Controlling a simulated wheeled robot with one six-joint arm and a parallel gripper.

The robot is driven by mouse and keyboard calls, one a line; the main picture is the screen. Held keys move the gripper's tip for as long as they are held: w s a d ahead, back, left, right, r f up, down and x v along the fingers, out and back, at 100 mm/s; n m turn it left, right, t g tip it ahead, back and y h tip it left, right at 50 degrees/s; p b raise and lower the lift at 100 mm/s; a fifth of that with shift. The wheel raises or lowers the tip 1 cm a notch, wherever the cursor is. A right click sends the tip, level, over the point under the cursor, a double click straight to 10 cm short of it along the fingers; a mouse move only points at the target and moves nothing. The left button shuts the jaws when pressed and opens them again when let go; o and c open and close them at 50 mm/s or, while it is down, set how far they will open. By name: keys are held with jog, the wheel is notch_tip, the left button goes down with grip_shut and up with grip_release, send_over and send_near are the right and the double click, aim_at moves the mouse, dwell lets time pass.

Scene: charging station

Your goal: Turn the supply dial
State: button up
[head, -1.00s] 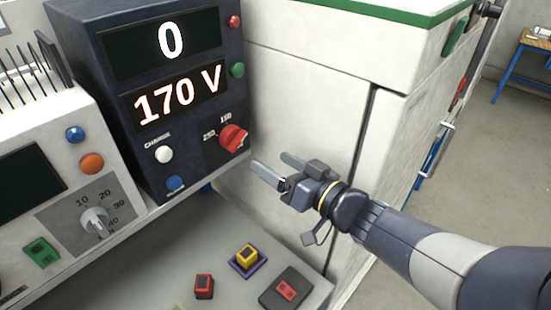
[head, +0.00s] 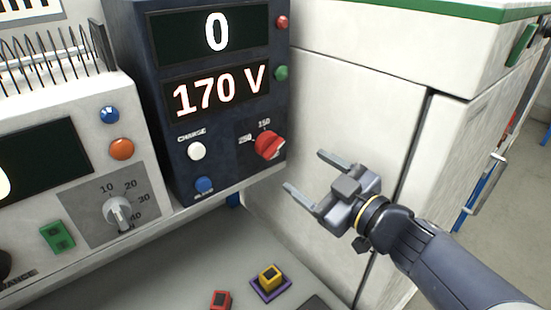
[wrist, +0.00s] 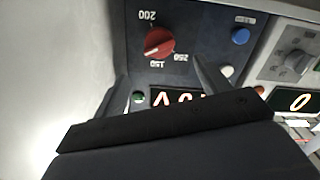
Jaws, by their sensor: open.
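The supply dial is a red knob (head: 270,145) on the lower right of the dark supply unit (head: 180,150), with 150 and other scale marks around it. The display above it reads 0 and 170 V. My gripper (head: 304,171) is open and empty, to the right of the dial and slightly lower in the head view, apart from it. In the wrist view the red dial (wrist: 159,43) shows upside down beyond and between the open fingers (wrist: 162,87), with marks 200, 250 and 150 readable.
A white charge button (head: 197,151), a blue button (head: 204,185) and a green button (head: 281,73) are on the same unit. A grey dial (head: 118,212) is on the white unit at left. A white cabinet (head: 340,105) stands behind my gripper. Small red and yellow blocks (head: 270,277) lie below.

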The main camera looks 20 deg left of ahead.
aim_at(276, 150)
jog(key=shift+n, duration=0.8)
jog(key=x, duration=1)
jog(key=shift+w+a+r, duration=0.1)
jog(key=shift+w+a, duration=0.05)
jog(key=shift+a, duration=0.2)
jog(key=c, duration=1)
jog(key=shift+o, duration=0.2)
jog(key=shift+m+p, duration=0.3)
jog(key=shift+p, duration=0.15)
jog(key=shift+r+m+p, duration=0.15)
jog(key=shift+m+p, duration=0.65)
jog(key=shift+p, duration=0.05)
jog(key=shift+m+p, duration=1.3)
jog(key=shift+m, duration=0.5)
